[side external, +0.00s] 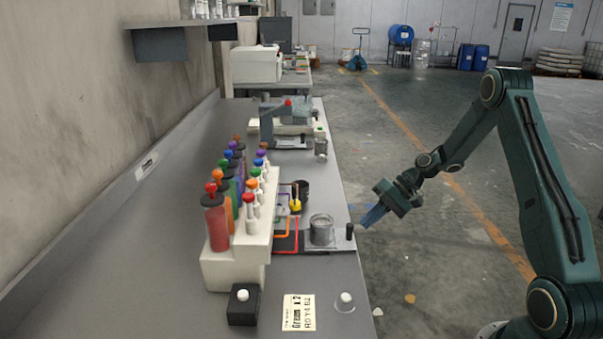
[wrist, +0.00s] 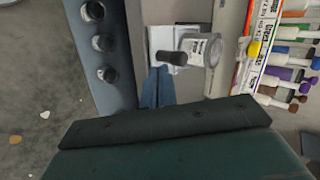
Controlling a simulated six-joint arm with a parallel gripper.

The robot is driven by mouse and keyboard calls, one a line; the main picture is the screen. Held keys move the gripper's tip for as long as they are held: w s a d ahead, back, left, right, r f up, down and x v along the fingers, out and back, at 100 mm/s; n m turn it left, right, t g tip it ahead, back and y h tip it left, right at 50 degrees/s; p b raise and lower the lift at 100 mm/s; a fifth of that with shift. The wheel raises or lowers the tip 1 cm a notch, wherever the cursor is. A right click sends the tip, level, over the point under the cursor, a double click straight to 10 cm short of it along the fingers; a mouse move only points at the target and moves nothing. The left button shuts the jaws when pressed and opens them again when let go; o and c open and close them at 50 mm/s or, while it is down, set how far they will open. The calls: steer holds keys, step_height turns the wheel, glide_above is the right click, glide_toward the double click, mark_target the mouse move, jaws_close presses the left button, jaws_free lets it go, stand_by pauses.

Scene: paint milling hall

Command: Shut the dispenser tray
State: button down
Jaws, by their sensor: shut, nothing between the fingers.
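The dispenser is a white block (side external: 228,270) with coloured cylinders and syringe-like plungers, on the bench in the side view. Its tray (side external: 316,249) is a flat light plate that sticks out toward the bench's right edge. A clear or metal cup (side external: 321,230) stands on it, and a black upright knob (side external: 350,231) is at its outer end. In the wrist view the knob (wrist: 173,58), cup (wrist: 202,51) and plate (wrist: 160,38) show just ahead of my fingers. My gripper (side external: 366,221) is shut and empty beside the knob, on its outer side; contact cannot be told. Its blue fingertips also show in the wrist view (wrist: 158,73).
A black box with a white button (side external: 243,304), a paper note (side external: 299,312) and a small white-topped piece (side external: 345,301) lie at the near end of the bench. Another apparatus (side external: 285,125) stands farther back. Open floor lies right of the bench.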

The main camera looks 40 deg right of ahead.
mark_target(328, 220)
steer(key=shift+w+a, duration=0.45)
steer(key=shift+a, duration=0.3)
steer(key=w+a, duration=0.7)
steer(key=shift+d, duration=0.1)
stand_by(0.4)
steer(key=shift+s+d, duration=0.35)
steer(key=shift+d, duration=0.2)
steer(key=s+d, duration=0.2)
steer(key=d, duration=0.1)
steer(key=shift+r, duration=0.2)
steer(key=v, duration=0.9)
steer(key=shift+r, duration=0.2)
